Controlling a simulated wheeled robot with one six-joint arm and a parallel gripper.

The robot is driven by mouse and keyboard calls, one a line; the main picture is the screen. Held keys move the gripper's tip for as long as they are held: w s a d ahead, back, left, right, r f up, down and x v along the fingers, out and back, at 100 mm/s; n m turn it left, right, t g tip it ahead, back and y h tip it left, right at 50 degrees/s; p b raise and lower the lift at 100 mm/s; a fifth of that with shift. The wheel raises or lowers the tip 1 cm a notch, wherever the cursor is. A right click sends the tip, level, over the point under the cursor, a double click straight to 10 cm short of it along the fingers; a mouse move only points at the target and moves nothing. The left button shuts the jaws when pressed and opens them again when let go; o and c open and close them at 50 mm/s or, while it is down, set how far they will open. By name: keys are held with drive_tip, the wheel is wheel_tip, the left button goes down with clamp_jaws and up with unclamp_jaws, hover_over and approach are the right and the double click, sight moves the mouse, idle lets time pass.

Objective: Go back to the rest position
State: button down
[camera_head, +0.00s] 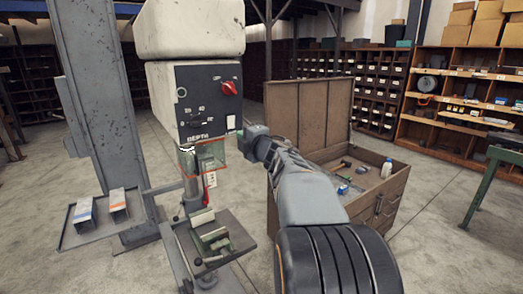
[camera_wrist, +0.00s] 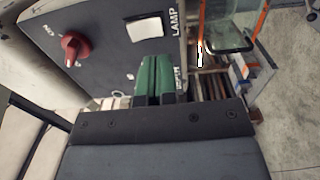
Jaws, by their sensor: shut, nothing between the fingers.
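My gripper (camera_head: 241,135) is raised at the lower right corner of the drill press control panel (camera_head: 208,100). In the wrist view its green fingers (camera_wrist: 154,62) are together with nothing between them. They point at the dark panel, just below a white rocker switch (camera_wrist: 145,27) marked LAMP. Whether the tips touch the panel cannot be told. A red knob (camera_head: 229,88) is on the panel, and it also shows in the wrist view (camera_wrist: 73,45). My arm reaches forward from the lower right of the head view.
Below the panel are a clear orange-edged guard (camera_head: 211,156) and a vise (camera_head: 212,237). A tray (camera_head: 75,240) with two small bins stands left. Shelves (camera_head: 462,112) line the back; some floor is clear.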

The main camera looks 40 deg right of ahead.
drive_tip(key=shift+s+f+b, duration=0.6)
drive_tip(key=shift+s, duration=3.2)
drive_tip(key=s+d+f+m+g+h, duration=0.3)
drive_tip(key=d+f+m+g+h, duration=0.25)
drive_tip(key=d+m+h, duration=0.4)
drive_tip(key=s+a+f+m+g+y, duration=0.2)
drive_tip(key=s+a+f+m+g, duration=0.3)
drive_tip(key=f+m, duration=0.35)
drive_tip(key=s+a+f+g+y, duration=0.1)
drive_tip(key=s+a+f+y, duration=0.1)
drive_tip(key=a, duration=0.6)
drive_tip(key=s+a+f+g+y, duration=0.1)
drive_tip(key=s+a+f+y, duration=0.1)
drive_tip(key=a+f, duration=0.3)
drive_tip(key=s+a+f+g+y, duration=0.2)
drive_tip(key=s+a+f+y, duration=0.1)
drive_tip(key=a, duration=0.9)
drive_tip(key=shift+a+f+n+y, duration=0.3)
drive_tip(key=shift+y, duration=0.25)
drive_tip(key=shift+s, duration=0.1)
